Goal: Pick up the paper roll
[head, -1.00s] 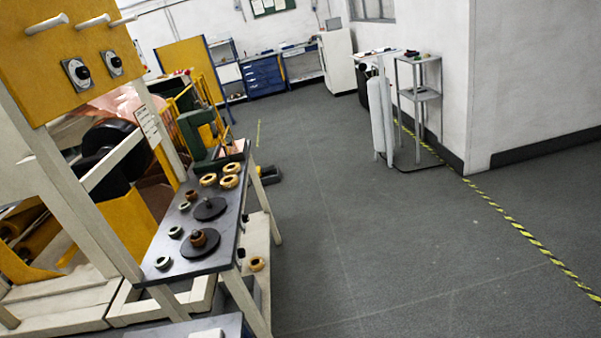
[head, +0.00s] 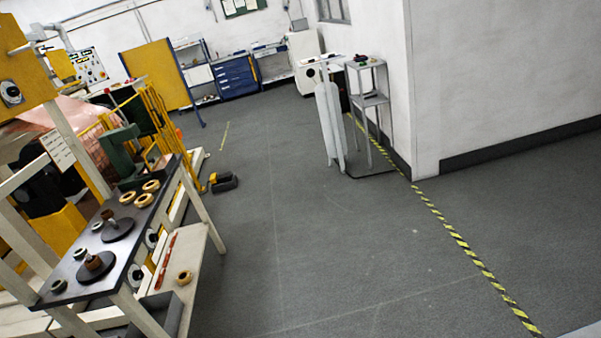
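My gripper is not in view.
The grey shelf stand (head: 371,98) holds small items on top. A dark workbench (head: 118,249) with tape rings and discs stands at left. Yellow-black floor tape (head: 455,234) runs to the lower right. The grey floor (head: 290,235) between is clear. A dark object (head: 224,183) lies near the bench.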

